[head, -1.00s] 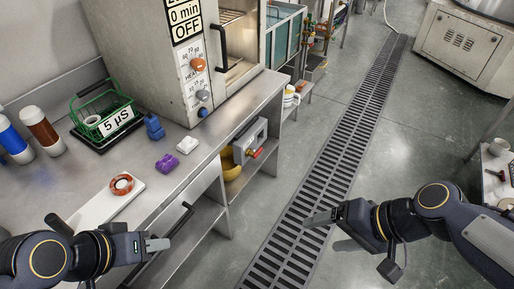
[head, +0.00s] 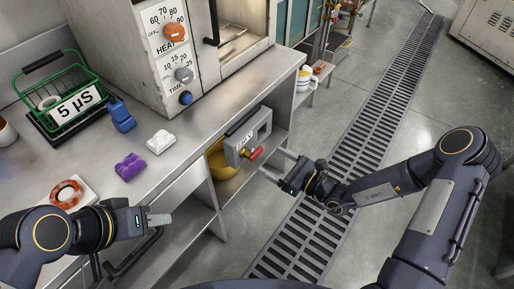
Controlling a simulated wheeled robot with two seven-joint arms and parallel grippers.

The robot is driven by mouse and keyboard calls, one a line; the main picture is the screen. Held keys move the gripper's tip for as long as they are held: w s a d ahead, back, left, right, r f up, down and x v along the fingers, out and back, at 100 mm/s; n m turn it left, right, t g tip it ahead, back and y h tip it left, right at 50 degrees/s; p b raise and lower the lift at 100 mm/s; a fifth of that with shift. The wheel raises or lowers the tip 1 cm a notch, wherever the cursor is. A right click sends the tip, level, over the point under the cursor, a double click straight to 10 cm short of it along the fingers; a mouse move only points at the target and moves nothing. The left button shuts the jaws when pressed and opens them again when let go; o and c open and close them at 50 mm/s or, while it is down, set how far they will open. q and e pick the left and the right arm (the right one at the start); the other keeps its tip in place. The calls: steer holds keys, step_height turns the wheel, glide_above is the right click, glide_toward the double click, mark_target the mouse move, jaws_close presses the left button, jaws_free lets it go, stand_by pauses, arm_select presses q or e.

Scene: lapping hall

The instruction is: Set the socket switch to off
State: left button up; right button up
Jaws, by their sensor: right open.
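The switch's setting is too small to read. My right gripper (head: 276,163) is open and empty. Its fingers point left toward the red handle, just to its right, and appear apart from it. My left gripper (head: 160,220) is over the bench's front edge at lower left, with nothing seen in it. Its finger gap is unclear.
An oven with knobs (head: 174,32) stands behind. A yellow bowl (head: 219,166) sits under the bench. The grated floor (head: 345,150) is clear.

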mark_target(258, 153)
steer(key=x, duration=0.7)
steer(key=shift+a, duration=0.1)
steer(key=shift+c, duration=0.5)
steer(key=c, duration=0.9)
